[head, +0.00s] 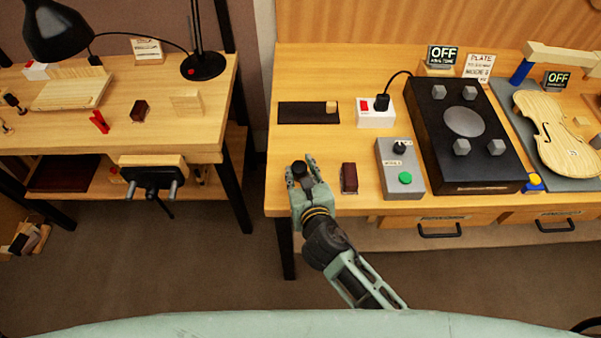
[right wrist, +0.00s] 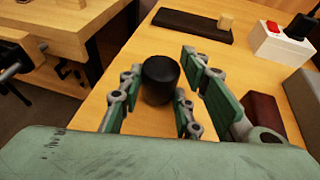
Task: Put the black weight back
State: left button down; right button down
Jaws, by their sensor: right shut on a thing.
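The black weight (head: 299,169) is a small dark cylinder between the fingers of my right gripper (head: 302,174), over the left front part of the right bench. In the right wrist view the black weight (right wrist: 160,79) stands upright between the green finger pads of the right gripper (right wrist: 163,98), which is shut on it. I cannot tell whether its base touches the bench. A dark strip (head: 295,113) lies behind it on the bench, with a small wooden block (head: 331,107) on its right end. My left gripper is not in view.
A dark red block (head: 349,178) lies just right of the gripper. A grey control box (head: 400,167), a white socket box (head: 375,118) and a black plate machine (head: 463,132) stand further right. Bare bench top lies between gripper and strip. A gap separates the left bench (head: 190,146).

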dwell(0.3)
jog(key=shift+s+f, duration=0.25)
jog(key=shift+f, duration=0.4)
jog(key=c, duration=1.3)
grip_release()
jog(key=shift+f, duration=0.35)
jog(key=shift+d, duration=0.1)
jog(key=shift+r, duration=0.3)
jog(key=v, duration=0.4)
jog(key=r+v, duration=0.1)
jog(key=v, duration=0.7)
jog(key=shift+w+r, duration=0.2)
